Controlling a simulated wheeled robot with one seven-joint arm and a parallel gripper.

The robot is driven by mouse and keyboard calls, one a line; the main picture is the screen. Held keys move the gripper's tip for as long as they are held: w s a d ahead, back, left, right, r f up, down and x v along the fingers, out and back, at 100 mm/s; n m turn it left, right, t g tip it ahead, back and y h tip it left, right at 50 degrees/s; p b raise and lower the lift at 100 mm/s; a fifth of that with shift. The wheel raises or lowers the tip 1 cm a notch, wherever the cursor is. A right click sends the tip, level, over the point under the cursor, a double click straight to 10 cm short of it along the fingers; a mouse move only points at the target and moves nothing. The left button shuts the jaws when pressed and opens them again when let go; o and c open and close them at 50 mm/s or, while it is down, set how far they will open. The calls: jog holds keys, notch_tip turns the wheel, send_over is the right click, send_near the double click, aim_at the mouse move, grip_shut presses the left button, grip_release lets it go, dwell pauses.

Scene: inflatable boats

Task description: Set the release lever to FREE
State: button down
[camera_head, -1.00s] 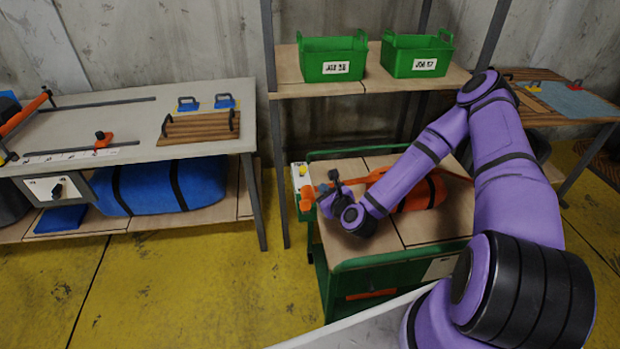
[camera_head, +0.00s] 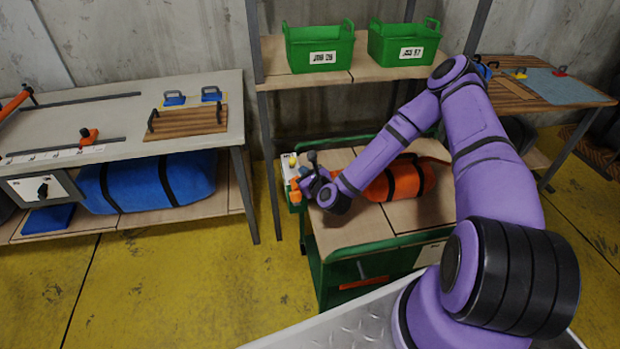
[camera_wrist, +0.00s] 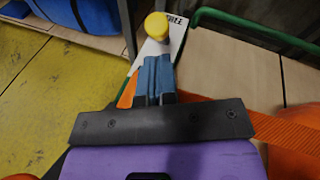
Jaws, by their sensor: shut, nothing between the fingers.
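A white panel (camera_head: 288,168) with a yellow knob (camera_head: 292,161) sits at the left end of the green cart. The wrist view shows the yellow knob (camera_wrist: 157,26) just beyond my fingertips, and the white panel (camera_wrist: 178,42) with a partly hidden label. My gripper (camera_wrist: 156,62) has its blue fingers shut together, with nothing between them. In the head view my gripper (camera_head: 307,172) is at the panel's right side, close to an orange part (camera_head: 295,186). An orange part (camera_wrist: 127,94) shows left of the fingers. I cannot tell the lever's setting or whether I touch it.
The green cart (camera_head: 345,262) carries an orange strapped bundle (camera_head: 398,180). A shelf with two green bins (camera_head: 320,48) stands behind. A workbench (camera_head: 90,110) with a blue roll (camera_head: 150,182) below is at left. Yellow floor is open between bench and cart.

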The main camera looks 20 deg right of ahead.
aim_at(292, 164)
jog(key=shift+x, duration=1.6)
jog(key=shift+r, duration=0.1)
jog(key=shift+w+r+g, duration=0.15)
jog(key=shift+w+g, duration=0.05)
jog(key=shift+g, duration=0.2)
